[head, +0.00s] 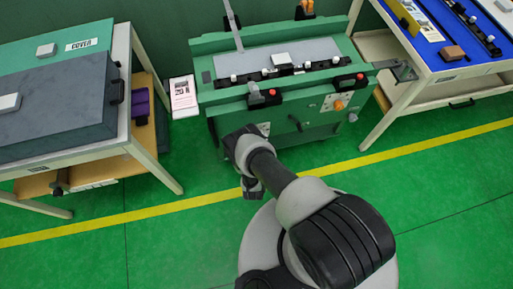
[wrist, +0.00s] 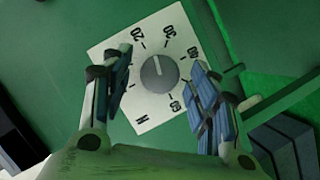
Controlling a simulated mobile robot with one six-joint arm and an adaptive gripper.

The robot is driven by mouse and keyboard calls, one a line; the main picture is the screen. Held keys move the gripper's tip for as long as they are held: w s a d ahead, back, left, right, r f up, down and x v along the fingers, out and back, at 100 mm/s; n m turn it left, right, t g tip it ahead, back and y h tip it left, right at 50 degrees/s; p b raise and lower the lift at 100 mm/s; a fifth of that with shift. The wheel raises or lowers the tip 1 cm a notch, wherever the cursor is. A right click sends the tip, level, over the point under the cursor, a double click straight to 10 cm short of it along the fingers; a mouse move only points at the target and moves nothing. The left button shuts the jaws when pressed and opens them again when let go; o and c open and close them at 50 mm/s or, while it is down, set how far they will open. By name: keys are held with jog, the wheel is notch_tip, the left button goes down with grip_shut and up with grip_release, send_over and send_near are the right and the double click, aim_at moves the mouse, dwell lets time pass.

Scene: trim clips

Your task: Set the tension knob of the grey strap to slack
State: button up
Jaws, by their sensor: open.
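In the wrist view a round grey knob (wrist: 159,72) sits on a tilted white dial plate (wrist: 138,47) on a green panel. The plate carries 20, 30, 40, a partly hidden number and a letter like N. The knob's pale mark points up in the picture, between 20 and 30. No word "slack" is legible. My gripper (wrist: 163,66) is open, with one finger on each side of the knob; contact cannot be told. In the head view, part of a white plate (head: 264,129) shows beside my wrist on the green machine's front. I cannot make out which part is the grey strap.
The green machine (head: 222,97) also carries an orange knob (head: 338,105) on another plate and red buttons (head: 360,76) on top. A left table holds a grey case (head: 60,105). A blue-topped table (head: 462,18) stands at right. Green floor with a yellow line (head: 170,208) is open in front.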

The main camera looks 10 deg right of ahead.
jog(key=v, duration=1.1)
jog(key=shift+a, duration=0.1)
